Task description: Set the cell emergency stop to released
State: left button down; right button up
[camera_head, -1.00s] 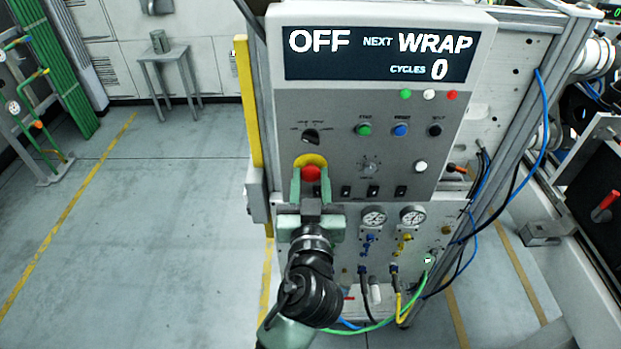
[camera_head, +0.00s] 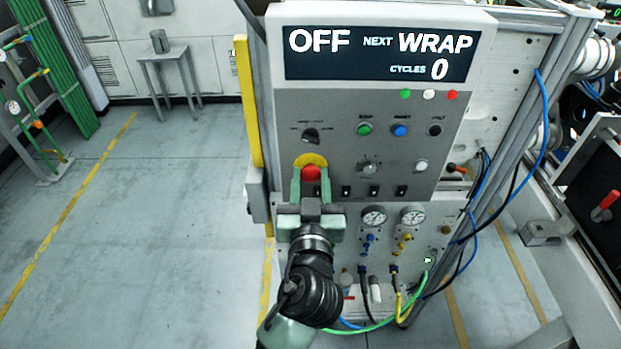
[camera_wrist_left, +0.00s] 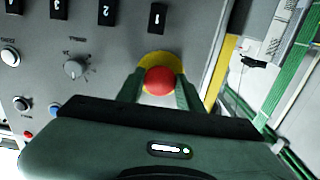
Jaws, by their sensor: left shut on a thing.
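The cell emergency stop (camera_head: 311,173) is a red mushroom button on a yellow round backing, at the left side of the grey control panel. My left gripper (camera_head: 311,180) has its green fingers on either side of the red button and is shut on it. The left wrist view shows the red button (camera_wrist_left: 159,81) between the two fingertips, with the yellow backing (camera_wrist_left: 160,57) behind it. The panel display (camera_head: 375,54) reads OFF, NEXT WRAP, CYCLES 0. My right gripper is in neither view.
A black selector knob (camera_head: 310,136) sits just above the stop. Green (camera_head: 364,129) and blue (camera_head: 400,130) buttons are to its right, black switches (camera_head: 373,191) beside the fingers. Gauges (camera_head: 374,217) and hoses are below. Open floor lies to the left.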

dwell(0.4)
pick_arm(q)
jog(key=shift+s+f+b, duration=0.25)
jog(key=shift+s+b, duration=0.4)
jog(key=shift+b, duration=0.15)
jog(key=shift+s+r, duration=0.15)
jog(key=shift+s, duration=0.05)
jog(key=c, duration=1.2)
grip_release()
jog(key=o, duration=0.3)
jog(key=shift+r, duration=0.1)
jog(key=shift+s, duration=0.15)
